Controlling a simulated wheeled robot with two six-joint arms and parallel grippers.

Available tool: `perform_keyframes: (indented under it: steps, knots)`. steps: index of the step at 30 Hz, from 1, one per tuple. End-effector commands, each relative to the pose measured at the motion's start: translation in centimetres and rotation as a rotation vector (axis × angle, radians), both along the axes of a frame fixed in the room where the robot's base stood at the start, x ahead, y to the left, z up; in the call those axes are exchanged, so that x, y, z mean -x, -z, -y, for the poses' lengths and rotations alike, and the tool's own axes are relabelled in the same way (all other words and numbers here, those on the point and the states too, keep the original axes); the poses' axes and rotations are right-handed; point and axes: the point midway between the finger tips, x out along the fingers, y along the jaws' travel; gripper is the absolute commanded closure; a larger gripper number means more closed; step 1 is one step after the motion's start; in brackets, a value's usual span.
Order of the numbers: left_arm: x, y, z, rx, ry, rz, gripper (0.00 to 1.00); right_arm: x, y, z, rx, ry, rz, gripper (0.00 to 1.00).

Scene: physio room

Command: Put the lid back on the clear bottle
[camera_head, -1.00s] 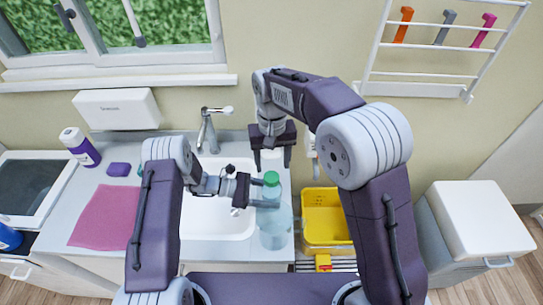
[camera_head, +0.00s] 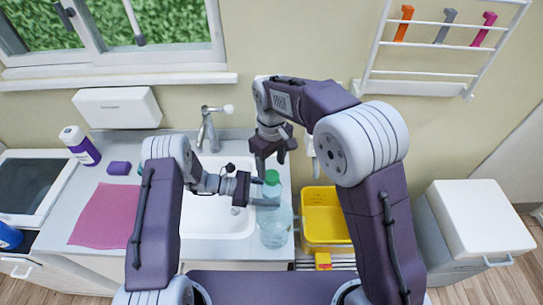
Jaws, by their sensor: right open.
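The clear bottle (camera_head: 275,230) stands upright at the right side of the sink, near the counter's right edge. The green lid (camera_head: 271,177) sits at the top of the bottle and looks level; I cannot tell if it is screwed tight. My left gripper (camera_head: 266,203) comes in from the left and is closed around the upper part of the bottle, just below the lid. My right gripper (camera_head: 270,166) points down from above, open, with its fingers around or just above the lid. Its contact with the lid cannot be made out.
The white sink (camera_head: 215,222) and faucet (camera_head: 208,128) lie left of the bottle. A yellow bin (camera_head: 325,215) is to the right. A pink cloth (camera_head: 105,214), a purple block (camera_head: 119,168) and a white-and-purple bottle (camera_head: 80,147) are on the left counter.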

Motion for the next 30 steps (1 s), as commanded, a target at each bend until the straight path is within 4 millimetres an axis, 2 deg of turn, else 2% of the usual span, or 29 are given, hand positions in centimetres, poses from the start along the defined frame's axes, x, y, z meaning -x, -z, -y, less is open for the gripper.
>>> perform_keyframes:
  steps: [3, 9, 19, 25, 26, 30]
  knots:
    - [0.0, -0.1, 0.0, 0.001, 0.0, 0.001, 1.0, 0.1, 2.0, 0.0, 0.002, 0.0, -0.004, 0.4]
    - [0.0, -0.1, 0.0, 0.001, 0.0, 0.001, 1.0, 0.1, 3.9, 0.0, 0.001, 0.001, -0.002, 0.4]
    - [0.0, -0.1, 0.0, 0.001, 0.0, 0.0, 1.0, 0.0, 4.2, 0.0, -0.001, 0.001, 0.001, 0.4]
    - [0.0, -0.1, 0.0, 0.001, 0.0, 0.0, 1.0, 0.0, 4.2, 0.0, -0.001, 0.001, 0.001, 0.96]
    - [0.0, -0.1, 0.0, 0.001, 0.0, 0.0, 1.0, 0.0, 4.2, 0.0, 0.0, 0.001, 0.0, 1.0]
    - [0.0, -0.1, 0.0, 0.001, 0.0, 0.0, 1.0, 0.0, 4.2, 0.0, 0.0, 0.03, 0.0, 1.0]
